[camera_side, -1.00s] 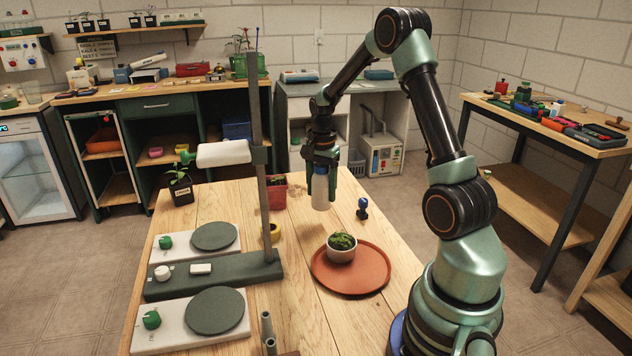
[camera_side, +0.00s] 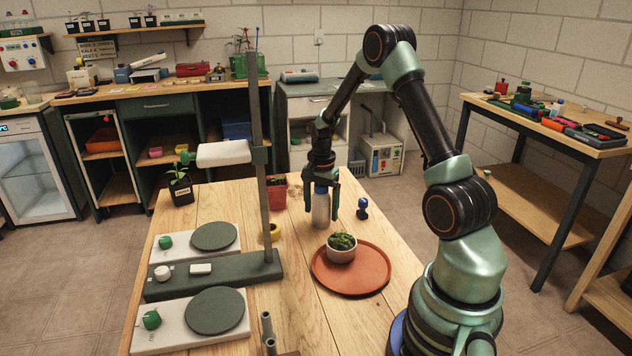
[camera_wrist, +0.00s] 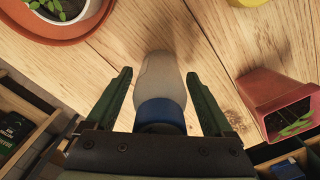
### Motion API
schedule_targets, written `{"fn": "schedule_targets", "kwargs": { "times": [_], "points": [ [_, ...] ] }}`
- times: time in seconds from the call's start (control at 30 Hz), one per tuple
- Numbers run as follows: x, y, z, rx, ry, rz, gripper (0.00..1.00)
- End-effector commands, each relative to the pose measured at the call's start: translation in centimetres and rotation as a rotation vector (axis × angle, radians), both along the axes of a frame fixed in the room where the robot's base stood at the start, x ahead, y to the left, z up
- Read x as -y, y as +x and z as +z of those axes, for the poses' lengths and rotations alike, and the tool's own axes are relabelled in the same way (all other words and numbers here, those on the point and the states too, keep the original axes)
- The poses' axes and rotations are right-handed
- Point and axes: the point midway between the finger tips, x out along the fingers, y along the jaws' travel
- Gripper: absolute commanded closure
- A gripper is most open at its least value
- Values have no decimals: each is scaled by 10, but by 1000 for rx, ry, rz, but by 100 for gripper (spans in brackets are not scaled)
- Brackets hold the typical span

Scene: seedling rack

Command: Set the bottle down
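The bottle (camera_side: 320,211) has a pale grey body and a blue cap. It stands upright on the wooden table, behind the orange saucer. My gripper (camera_side: 321,215) is around it from above, with one finger on each side. In the wrist view the bottle (camera_wrist: 159,82) is between the fingers of my gripper (camera_wrist: 158,75), with a clear gap on both sides. The fingers are open and do not appear to touch it.
The orange saucer (camera_side: 376,275) holds a white pot (camera_side: 341,254) with a green plant. A red pot (camera_side: 277,194) stands behind left of the bottle, a yellow ring (camera_side: 275,232) to its left, and a small blue object (camera_side: 362,208) to its right. A dark post (camera_side: 262,160) rises at left.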

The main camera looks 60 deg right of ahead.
Motion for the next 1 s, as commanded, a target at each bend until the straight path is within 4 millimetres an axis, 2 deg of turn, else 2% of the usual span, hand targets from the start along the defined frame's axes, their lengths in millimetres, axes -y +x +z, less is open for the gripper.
{"fn": "schedule_targets", "kwargs": {
  "times": [0.33,0.47,0.8,1.0],
  "points": [
    [0,0,2,1,-1,0,6],
    [1,1,12,4,-2,0,6],
    [1,1,79,6,-4,0,6],
    [0,1,110,3,-2,0,6]
  ]
}}
